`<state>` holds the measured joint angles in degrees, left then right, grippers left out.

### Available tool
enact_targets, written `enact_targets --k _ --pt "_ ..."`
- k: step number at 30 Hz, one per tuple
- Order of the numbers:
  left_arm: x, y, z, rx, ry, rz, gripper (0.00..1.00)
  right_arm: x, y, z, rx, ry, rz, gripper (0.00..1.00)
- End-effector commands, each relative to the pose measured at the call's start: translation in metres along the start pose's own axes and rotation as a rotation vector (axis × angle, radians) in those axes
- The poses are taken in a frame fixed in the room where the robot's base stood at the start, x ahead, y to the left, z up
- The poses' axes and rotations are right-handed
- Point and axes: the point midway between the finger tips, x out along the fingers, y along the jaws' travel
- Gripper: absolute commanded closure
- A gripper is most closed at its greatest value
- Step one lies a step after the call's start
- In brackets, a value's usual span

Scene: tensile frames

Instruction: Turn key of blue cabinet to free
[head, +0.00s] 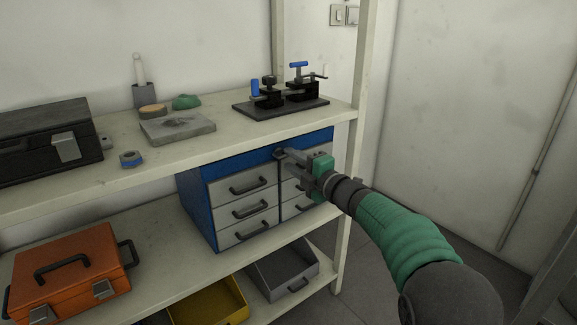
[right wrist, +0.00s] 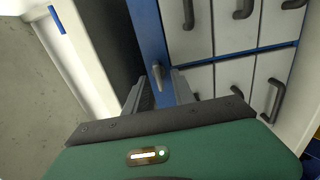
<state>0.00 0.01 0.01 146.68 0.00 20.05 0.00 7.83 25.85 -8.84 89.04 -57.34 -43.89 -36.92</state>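The blue cabinet (head: 197,205) with grey drawers stands on the middle shelf, under the shelf board above it. Its blue front strip and drawers also show in the right wrist view (right wrist: 149,35). A small grey key (right wrist: 158,74) sticks out of the blue strip in the right wrist view. My right gripper (head: 284,154) is at the upper front of the cabinet. In the right wrist view its two fingers (right wrist: 158,92) are apart, with the key at the gap between their tips; I cannot tell whether they touch it. In the head view I cannot make out the key at the fingertips. My left gripper is not in view.
The shelf board (head: 235,143) runs just above the cabinet and bears a black clamp fixture (head: 282,104), a grey slab (head: 178,129) and a black box (head: 45,140). An orange toolbox (head: 66,275) stands lower left. A shelf post (head: 354,130) is close right of my gripper.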

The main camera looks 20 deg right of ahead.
Motion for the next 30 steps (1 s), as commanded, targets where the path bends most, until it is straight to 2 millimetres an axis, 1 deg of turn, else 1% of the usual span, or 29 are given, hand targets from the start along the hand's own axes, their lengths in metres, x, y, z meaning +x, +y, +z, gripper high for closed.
enact_targets --k 1,4,12,13,18,20,30 --pt "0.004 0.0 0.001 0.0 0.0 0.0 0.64 0.008 -0.002 0.0 -0.002 0.001 0.0 0.69" --pt "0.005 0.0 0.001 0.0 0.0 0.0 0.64 0.017 0.0 0.0 -0.001 0.0 0.001 0.69" --pt "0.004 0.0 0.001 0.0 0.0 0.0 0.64 0.02 0.001 0.0 0.0 -0.001 0.0 0.69" --pt "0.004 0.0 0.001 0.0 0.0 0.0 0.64 0.02 0.001 0.0 0.0 -0.001 0.0 0.7" --pt "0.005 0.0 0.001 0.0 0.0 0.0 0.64 0.02 0.001 0.0 0.0 -0.001 0.0 0.93" --pt "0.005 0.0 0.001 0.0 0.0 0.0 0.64 0.02 0.001 0.0 0.0 -0.001 0.0 1.0" --pt "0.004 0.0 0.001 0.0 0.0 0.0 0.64 0.02 -0.001 0.0 0.003 -0.001 -0.002 1.0"
